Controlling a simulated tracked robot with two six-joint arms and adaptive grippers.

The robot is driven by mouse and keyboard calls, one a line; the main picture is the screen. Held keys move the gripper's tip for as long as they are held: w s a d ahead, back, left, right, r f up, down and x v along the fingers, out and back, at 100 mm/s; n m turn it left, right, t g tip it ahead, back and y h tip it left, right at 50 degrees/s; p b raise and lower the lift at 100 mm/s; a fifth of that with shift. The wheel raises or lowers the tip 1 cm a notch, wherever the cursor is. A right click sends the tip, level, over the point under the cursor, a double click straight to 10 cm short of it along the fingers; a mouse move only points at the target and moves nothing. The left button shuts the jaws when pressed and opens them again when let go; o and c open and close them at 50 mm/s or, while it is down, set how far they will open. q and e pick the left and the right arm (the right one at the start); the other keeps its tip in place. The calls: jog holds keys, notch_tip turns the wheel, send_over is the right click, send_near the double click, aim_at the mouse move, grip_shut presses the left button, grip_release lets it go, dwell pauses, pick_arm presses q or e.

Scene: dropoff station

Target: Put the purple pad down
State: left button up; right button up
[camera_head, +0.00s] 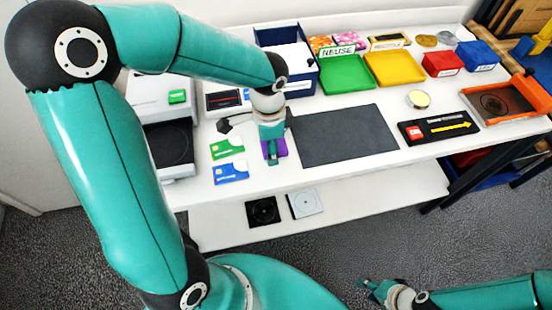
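The purple pad (281,148) is at the fingertips of my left gripper (272,151), over the front edge of the white table. A teal finger covers the middle of the pad, and purple shows on both sides of it. The gripper looks shut on the pad. I cannot tell whether the pad touches the table top. My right gripper (370,290) is low at the bottom of the view, away from the table and empty, with its fingers apart.
Left of the pad lie a green card (226,149) and a blue card (231,173). A dark mat (345,135) lies to the right. Behind stand a blue bin (303,77), a green tray (347,75) and a yellow tray (394,69). A lower shelf (370,193) holds two flat square items.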

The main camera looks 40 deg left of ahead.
pick_arm(q)
jog(key=shift+f, duration=2.3)
